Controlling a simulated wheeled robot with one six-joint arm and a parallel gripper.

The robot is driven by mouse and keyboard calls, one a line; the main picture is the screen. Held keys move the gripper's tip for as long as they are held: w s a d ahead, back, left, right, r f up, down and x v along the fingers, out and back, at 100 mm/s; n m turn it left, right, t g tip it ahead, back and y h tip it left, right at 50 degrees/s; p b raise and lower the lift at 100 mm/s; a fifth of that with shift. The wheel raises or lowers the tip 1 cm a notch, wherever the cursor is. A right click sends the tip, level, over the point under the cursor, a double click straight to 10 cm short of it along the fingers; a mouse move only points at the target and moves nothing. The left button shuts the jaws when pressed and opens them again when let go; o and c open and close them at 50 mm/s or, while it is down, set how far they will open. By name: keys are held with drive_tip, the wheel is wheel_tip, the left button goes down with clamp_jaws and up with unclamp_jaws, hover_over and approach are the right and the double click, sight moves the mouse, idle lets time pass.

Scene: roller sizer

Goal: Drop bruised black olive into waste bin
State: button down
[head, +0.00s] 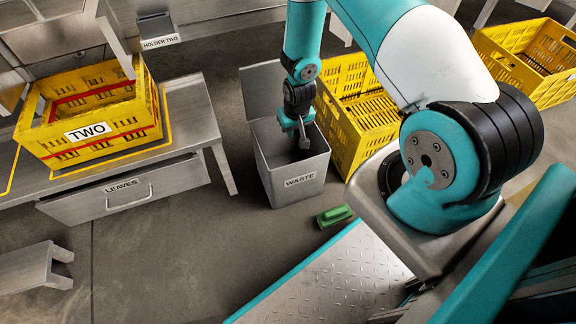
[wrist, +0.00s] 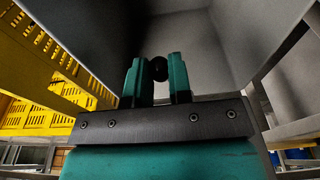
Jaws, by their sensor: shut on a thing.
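The grey waste bin (head: 299,184), labelled WASTE, stands open on the floor in the middle of the head view. My gripper (head: 304,142) points down at the bin's mouth, inside its rim. In the wrist view my gripper (wrist: 158,72) is shut on a small round black olive (wrist: 159,68) held between its teal fingertips. The bin's grey inner walls (wrist: 190,35) surround the fingertips in the wrist view. Bruises on the olive cannot be made out, and the olive is not distinct in the head view.
A yellow crate (head: 352,155) stands just right of the bin, and another yellow crate (head: 535,50) is at the far right. A yellow crate labelled TWO (head: 60,148) sits on a metal table to the left. A green object (head: 334,216) lies on the floor before the bin.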

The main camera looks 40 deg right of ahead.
drive_tip(key=c, duration=1)
unclamp_jaws()
drive_tip(key=shift+o, duration=0.2)
drive_tip(key=shift+r, duration=0.1)
wheel_tip(320, 180, up, 17)
drive_tip(key=s+p, duration=0.2)
drive_tip(key=p, duration=0.4)
drive_tip(key=shift+s+a+p, duration=0.25)
drive_tip(key=shift+a+p, duration=0.1)
drive_tip(key=shift+p, duration=0.05)
